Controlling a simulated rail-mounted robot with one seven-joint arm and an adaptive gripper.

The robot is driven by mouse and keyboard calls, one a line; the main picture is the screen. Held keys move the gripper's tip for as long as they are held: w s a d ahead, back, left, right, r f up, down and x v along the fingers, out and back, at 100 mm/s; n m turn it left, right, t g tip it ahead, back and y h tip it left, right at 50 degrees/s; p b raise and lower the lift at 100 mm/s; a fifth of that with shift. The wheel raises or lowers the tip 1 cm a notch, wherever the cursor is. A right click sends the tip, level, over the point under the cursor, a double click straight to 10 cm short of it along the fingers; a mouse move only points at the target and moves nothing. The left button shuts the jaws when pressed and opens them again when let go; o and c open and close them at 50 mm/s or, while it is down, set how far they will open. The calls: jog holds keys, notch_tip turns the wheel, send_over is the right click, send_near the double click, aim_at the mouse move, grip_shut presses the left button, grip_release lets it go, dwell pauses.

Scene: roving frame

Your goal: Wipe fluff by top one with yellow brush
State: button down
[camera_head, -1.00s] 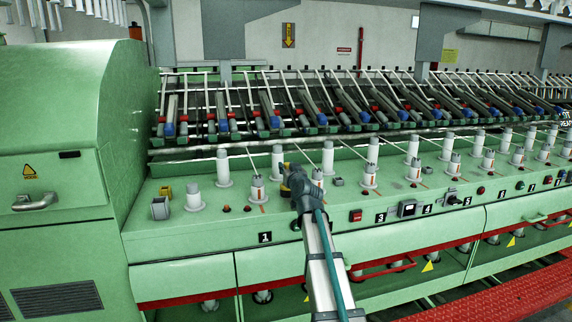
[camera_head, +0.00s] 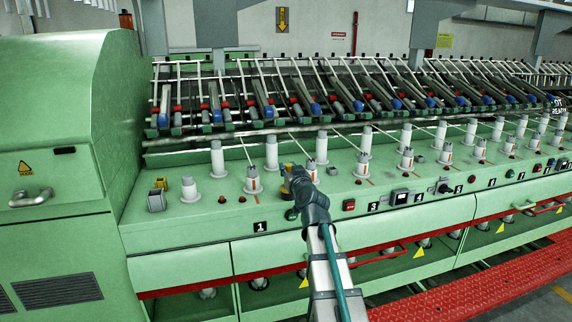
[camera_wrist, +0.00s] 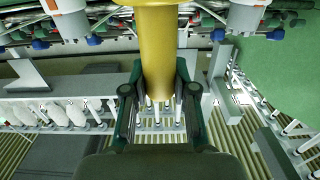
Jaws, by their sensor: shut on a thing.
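My gripper (camera_wrist: 158,92) is shut on the yellow brush (camera_wrist: 157,45). In the wrist view the brush shows as a thick yellow cylinder between the two dark fingers, running up out of the frame. Its bristles are not visible. In the head view a small yellow part of the brush (camera_head: 287,168) shows at my gripper (camera_head: 291,181), over the green machine deck (camera_head: 220,212) among the white spindles near the label 1. I cannot tell whether the brush touches anything. I cannot make out any fluff in either view.
White spindles (camera_head: 217,160) stand along the deck on both sides of my gripper. A slanted rack of rollers (camera_head: 265,100) runs behind them. A green cabinet (camera_head: 65,130) rises at the left.

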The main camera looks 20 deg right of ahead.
jog(key=shift+s+r+p, duration=0.15)
jog(key=shift+r+p, duration=0.1)
jog(key=shift+p, duration=0.3)
jog(key=shift+w+d+f, duration=0.15)
jog(key=shift+w+f, duration=0.05)
jog(key=shift+w, duration=0.75)
jog(key=shift+w+d+p, duration=0.55)
jog(key=shift+w+p, duration=0.5)
jog(key=shift+w, duration=3.05)
jog(key=shift+s+a+f+b, duration=0.1)
jog(key=shift+s+a+b, duration=0.2)
jog(key=shift+s, duration=1.35)
jog(key=shift+s+a+b, duration=0.1)
jog(key=shift+s+b, duration=0.3)
jog(key=shift+s, duration=1.25)
jog(key=shift+s+a+f+b, duration=0.15)
jog(key=shift+s+b, duration=0.2)
jog(key=shift+s, duration=1.3)
jog(key=shift+s+b, duration=0.15)
jog(key=shift+b, duration=0.15)
jog(key=shift+w+d+r+b, duration=0.15)
jog(key=shift+w+b, duration=0.25)
jog(key=shift+w, duration=0.8)
jog(key=shift+w+d+b, duration=0.55)
jog(key=shift+w+b, duration=0.65)
jog(key=shift+w, duration=2.85)
notch_tip(320, 180, up, 8)
jog(key=p, duration=0.4)
jog(key=shift+s, duration=0.2)
